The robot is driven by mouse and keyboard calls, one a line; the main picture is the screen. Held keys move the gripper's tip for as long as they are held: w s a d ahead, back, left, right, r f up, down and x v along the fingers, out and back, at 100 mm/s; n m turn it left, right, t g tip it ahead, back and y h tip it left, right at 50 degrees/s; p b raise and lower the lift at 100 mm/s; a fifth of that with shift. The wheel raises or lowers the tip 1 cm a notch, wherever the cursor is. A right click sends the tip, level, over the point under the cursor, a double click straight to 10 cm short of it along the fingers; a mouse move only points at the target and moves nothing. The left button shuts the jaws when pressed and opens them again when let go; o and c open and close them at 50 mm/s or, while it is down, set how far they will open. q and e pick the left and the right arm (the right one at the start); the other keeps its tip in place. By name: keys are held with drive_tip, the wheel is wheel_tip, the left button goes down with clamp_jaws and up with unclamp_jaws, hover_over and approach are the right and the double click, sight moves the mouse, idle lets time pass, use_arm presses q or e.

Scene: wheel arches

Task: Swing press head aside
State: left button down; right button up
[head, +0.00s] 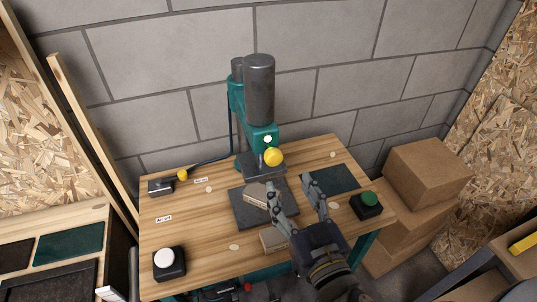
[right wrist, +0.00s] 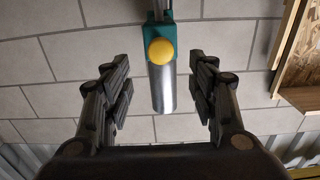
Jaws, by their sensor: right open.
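The press (head: 259,92) stands at the back of the wooden table, with a dark grey cylinder on a teal head. A yellow knob (head: 273,157) sits at the front of its head. My right gripper (head: 290,186) is open and empty, in front of and below the knob, apart from it. In the right wrist view the yellow knob (right wrist: 162,50) and the grey cylinder (right wrist: 163,90) appear between the two open fingers, some way beyond them. My left gripper is not in view.
A dark plate (head: 240,214) with a small block lies under my right gripper. A green button (head: 369,198) stands at the right and a white button (head: 168,260) at the front left. Cardboard boxes (head: 425,170) are stacked right of the table (head: 200,235).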

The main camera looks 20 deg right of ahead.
sight(275, 159)
drive_tip(key=w, duration=0.9)
drive_tip(key=shift+w+a+r, duration=0.1)
drive_tip(key=shift+a+r, duration=0.1)
drive_tip(key=shift+r, duration=0.1)
drive_tip(key=shift+w+f, duration=0.15)
drive_tip(key=shift+w, duration=0.65)
clamp_jaws()
